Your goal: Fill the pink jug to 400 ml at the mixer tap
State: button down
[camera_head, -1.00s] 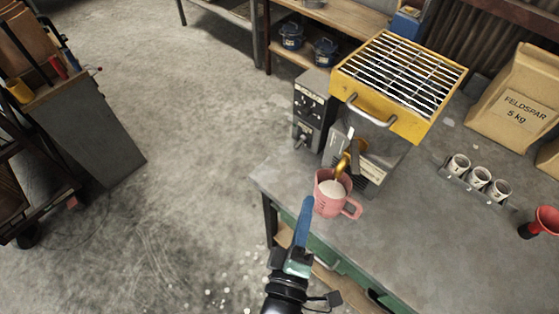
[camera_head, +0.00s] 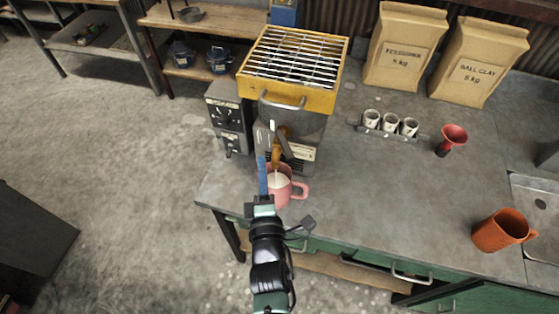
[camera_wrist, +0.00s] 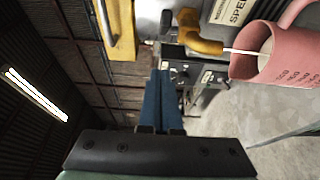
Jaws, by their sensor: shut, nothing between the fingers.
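The pink jug (camera_head: 288,188) stands upright on the grey bench under the brass spout (camera_head: 279,150) of the mixer, which has a yellow grated top (camera_head: 292,67). The jug holds a pale, creamy liquid. In the wrist view, a thin white stream runs from the spout (camera_wrist: 196,36) into the jug (camera_wrist: 284,58). Part of its printed scale shows, but the liquid level against it cannot be read. My gripper (camera_head: 262,158) has blue fingers, shut and empty, just left of the jug and spout. The wrist view also shows the fingers (camera_wrist: 161,85) together.
A dark control box (camera_head: 229,118) stands left of the mixer. Three small cups (camera_head: 390,123) in a rack, a red funnel (camera_head: 452,138), an orange jug (camera_head: 502,231) and paper bags (camera_head: 404,47) are to the right. The bench between is clear.

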aim_at(284, 148)
jog(key=shift+w+d+p, duration=0.25)
jog(key=shift+d+p, duration=0.6)
jog(key=shift+d, duration=0.1)
jog(key=shift+w+d+p, duration=0.25)
jog(key=shift+d+p, duration=0.55)
jog(key=shift+d, duration=0.15)
